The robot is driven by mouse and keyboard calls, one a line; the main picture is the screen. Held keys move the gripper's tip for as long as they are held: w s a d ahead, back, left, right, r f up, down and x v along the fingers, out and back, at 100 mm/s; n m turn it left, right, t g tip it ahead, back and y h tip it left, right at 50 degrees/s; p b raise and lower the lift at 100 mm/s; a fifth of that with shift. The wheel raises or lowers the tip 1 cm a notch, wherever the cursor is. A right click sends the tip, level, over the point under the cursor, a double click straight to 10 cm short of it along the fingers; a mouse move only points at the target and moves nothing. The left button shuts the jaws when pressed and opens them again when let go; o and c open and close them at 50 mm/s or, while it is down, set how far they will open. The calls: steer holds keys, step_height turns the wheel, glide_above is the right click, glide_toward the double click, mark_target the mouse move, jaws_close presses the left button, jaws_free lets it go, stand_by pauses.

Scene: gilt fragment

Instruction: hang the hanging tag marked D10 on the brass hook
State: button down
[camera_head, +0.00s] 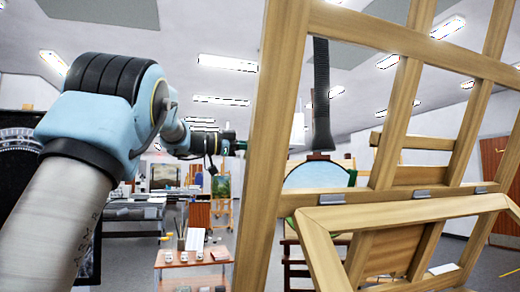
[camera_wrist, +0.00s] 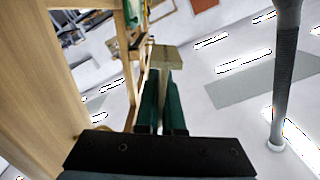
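My gripper (camera_wrist: 160,100) shows in the wrist view with two dark green fingers close together. They are shut on a flat tan piece, which looks like a hanging tag (camera_wrist: 160,57); its wide end stands out beyond the fingertips. No marking on it can be read, so I cannot tell whether it is D10. In the head view my gripper (camera_head: 230,147) is small, held out level ahead, left of a wooden upright; the tag cannot be made out there. I cannot make out the brass hook in either view.
A large wooden easel frame (camera_head: 276,120) fills the right foreground, close beside my arm's path; its wood (camera_wrist: 85,60) also lines the wrist view's left. A dark duct (camera_head: 321,95) hangs behind it. A low table (camera_head: 170,258) with small items stands beyond. Air left of the upright is open.

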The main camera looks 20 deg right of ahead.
steer(key=s+b, duration=0.3)
steer(key=s, duration=0.3)
steer(key=shift+a+f, duration=0.2)
steer(key=shift+a, duration=0.2)
stand_by(1.6)
steer(key=shift+s+f, duration=0.15)
steer(key=shift+f, duration=0.25)
steer(key=shift+s+a+f+n+p, duration=0.1)
steer(key=shift+s+f+n+p, duration=0.25)
steer(key=shift+n+p, duration=0.65)
steer(key=shift+s+f+n+p, duration=0.15)
steer(key=shift+s+n+p, duration=0.3)
steer(key=shift+n+p, duration=0.55)
steer(key=shift+f+p, duration=0.25)
steer(key=shift+p, duration=0.2)
stand_by(0.5)
steer(key=c, duration=1)
jaws_free()
steer(key=shift+o, duration=0.2)
steer(key=w+a+b, duration=0.1)
steer(key=a+b, duration=0.3)
steer(key=a, duration=0.6)
steer(key=shift+a+b, duration=0.3)
steer(key=shift+a, duration=0.1)
steer(key=shift+w+n, duration=0.2)
steer(key=shift+n, duration=0.1)
